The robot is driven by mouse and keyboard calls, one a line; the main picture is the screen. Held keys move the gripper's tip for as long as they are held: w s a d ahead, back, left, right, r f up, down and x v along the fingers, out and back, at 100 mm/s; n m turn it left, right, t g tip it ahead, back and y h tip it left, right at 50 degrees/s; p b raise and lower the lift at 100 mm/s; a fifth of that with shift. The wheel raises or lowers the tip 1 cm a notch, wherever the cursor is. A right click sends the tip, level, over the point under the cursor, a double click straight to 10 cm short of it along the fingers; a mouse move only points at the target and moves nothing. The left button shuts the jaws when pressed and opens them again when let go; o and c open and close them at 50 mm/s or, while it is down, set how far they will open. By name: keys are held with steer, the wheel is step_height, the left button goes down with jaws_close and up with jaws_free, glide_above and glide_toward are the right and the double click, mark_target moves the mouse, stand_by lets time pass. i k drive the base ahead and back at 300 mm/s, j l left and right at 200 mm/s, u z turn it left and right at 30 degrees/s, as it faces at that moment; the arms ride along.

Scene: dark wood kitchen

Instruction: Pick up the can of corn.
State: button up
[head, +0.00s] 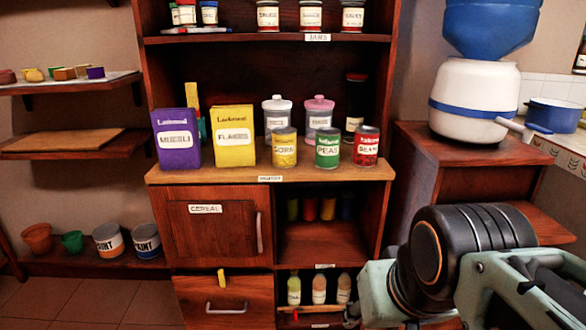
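The can of corn (284,148) is a yellow can with a white label, standing upright on the wooden counter of the shelf unit. A green can of peas (327,148) stands just to its right, and the yellow flakes box (234,135) stands to its left. A lidded jar stands behind the can. Parts of my arm fill the lower right of the head view, well apart from the can. I cannot make out my gripper's fingers in this view.
A red can of beans (366,146) stands right of the peas, and a purple muesli box (177,139) stands far left. The counter (225,174) has a narrow clear strip in front of the cans. A shelf board (250,39) with jars overhangs above. A water dispenser (475,98) stands on the right cabinet.

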mark_target(284, 137)
steer(key=l+u, duration=0.25)
steer(key=l, duration=0.6)
steer(key=k+l+u, duration=0.1)
steer(key=l+u, duration=0.15)
steer(key=l, duration=0.55)
